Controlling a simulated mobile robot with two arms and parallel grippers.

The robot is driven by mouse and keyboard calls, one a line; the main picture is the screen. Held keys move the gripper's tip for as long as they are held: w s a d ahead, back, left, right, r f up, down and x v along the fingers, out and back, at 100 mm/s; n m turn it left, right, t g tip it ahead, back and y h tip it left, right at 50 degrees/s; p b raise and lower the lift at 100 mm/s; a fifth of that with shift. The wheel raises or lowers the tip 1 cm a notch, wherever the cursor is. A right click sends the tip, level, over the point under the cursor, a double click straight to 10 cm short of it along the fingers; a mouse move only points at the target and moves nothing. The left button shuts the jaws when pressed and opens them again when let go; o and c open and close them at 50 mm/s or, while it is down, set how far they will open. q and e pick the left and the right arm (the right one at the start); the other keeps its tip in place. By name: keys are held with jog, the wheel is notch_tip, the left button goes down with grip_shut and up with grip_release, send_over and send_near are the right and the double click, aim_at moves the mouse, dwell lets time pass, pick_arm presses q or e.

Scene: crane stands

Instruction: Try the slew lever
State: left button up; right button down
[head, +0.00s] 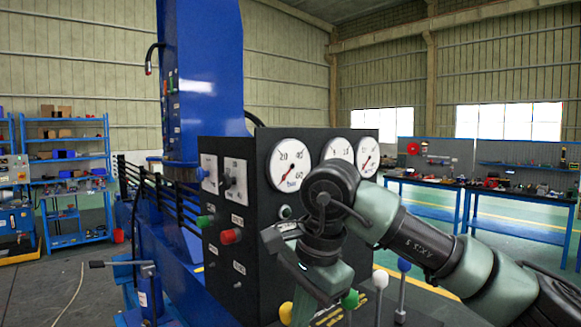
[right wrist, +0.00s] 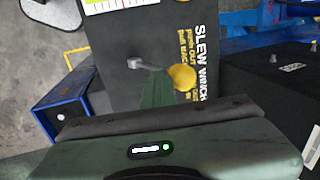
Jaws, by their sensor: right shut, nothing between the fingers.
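The black control stand (head: 250,262) carries a row of levers along its lower front. One lever has a yellow knob (head: 286,313), which also shows in the right wrist view (right wrist: 182,78). Beside it there is printing that reads "SLEW WINCH", with "push OUT" and "pull BAC..." next to it. My right gripper (right wrist: 156,80) is shut and empty, its narrow green tip overlapping the lever's rod just left of the knob in the right wrist view. I cannot tell whether they touch. In the head view the fingertips are hard to make out. My left gripper is out of view.
Green (head: 350,299), white (head: 381,279) and blue (head: 404,265) knobs stand to the right of the yellow one. Gauges (head: 290,165) and a red button (head: 230,236) are on the panel. The blue crane column (head: 205,80) rises behind. Workbenches (head: 500,190) stand far right.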

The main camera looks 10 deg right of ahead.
jog(key=shift+w+r, duration=0.15)
jog(key=shift+r, duration=0.2)
jog(key=shift+s+d+f+b, duration=0.15)
jog(key=shift+s+b, duration=0.05)
jog(key=shift+b, duration=0.1)
jog(key=s+d+b, duration=0.3)
jog(key=s, duration=0.2)
notch_tip(320, 180, up, 10)
jog(key=p, duration=0.8)
jog(key=shift+s+d+f, duration=0.15)
jog(key=shift+s, duration=0.1)
jog(key=shift+f, duration=0.1)
